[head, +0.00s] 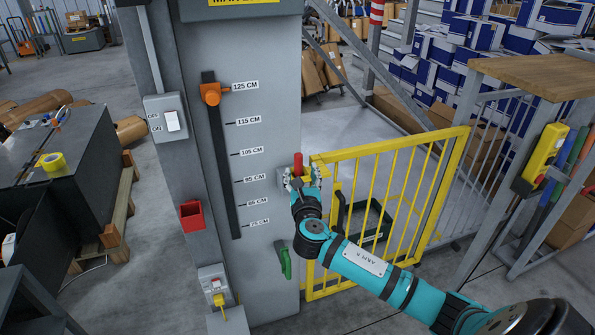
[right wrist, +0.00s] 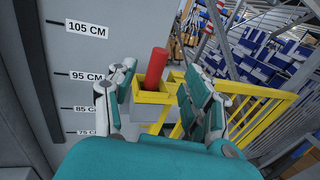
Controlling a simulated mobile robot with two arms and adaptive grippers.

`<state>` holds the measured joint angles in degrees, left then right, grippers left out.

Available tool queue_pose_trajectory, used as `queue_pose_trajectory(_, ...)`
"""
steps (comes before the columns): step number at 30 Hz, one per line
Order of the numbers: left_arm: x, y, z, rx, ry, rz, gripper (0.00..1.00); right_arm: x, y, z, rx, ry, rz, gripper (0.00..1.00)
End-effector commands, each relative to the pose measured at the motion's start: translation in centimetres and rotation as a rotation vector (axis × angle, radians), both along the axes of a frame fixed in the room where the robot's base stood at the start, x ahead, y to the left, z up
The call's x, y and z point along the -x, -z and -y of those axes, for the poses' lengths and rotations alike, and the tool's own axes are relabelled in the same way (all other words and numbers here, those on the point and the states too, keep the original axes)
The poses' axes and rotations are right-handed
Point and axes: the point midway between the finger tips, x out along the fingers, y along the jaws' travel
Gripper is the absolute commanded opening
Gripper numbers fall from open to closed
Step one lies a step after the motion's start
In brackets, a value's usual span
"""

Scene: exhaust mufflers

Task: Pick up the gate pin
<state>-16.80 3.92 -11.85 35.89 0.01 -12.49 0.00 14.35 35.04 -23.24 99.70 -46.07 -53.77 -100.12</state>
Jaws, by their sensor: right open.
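The gate pin is a red cylinder (head: 297,160) standing upright in a yellow bracket at the latch side of the yellow gate (head: 400,190). In the right wrist view the red pin (right wrist: 157,67) rises from the yellow bracket (right wrist: 150,97), its lower part hidden inside. My right gripper (head: 304,181) is open at the bracket, in front of the pin's lower part. In the right wrist view the pin appears between the two spread fingers (right wrist: 160,95); I cannot tell whether they touch it. My left gripper is not in view.
A grey column (head: 260,130) with a height scale and orange slider (head: 210,94) stands left of the pin. A red holder (head: 192,215) and green handle (head: 284,262) are on it. A yellow pendant (head: 545,152) hangs at right.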

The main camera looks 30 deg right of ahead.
Motion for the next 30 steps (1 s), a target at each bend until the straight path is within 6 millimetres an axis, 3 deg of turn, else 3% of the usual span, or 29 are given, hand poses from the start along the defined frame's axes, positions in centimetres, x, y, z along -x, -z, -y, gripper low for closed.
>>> queue_pose_trajectory(3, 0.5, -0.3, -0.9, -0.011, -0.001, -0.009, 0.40, -1.7, -0.1, 0.9, 0.000, 0.001, 0.000, 0.51)
queue_pose_trajectory(8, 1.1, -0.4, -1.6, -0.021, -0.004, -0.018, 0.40, -2.6, 0.0, 1.4, -0.001, -0.001, 0.000, 0.51)
queue_pose_trajectory(21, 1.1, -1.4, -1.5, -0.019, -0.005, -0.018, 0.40, -6.9, 0.0, 3.7, -0.001, 0.000, 0.000, 0.51)
queue_pose_trajectory(30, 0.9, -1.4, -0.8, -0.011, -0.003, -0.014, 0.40, -7.2, 0.0, 3.8, -0.001, -0.001, 0.000, 0.50)
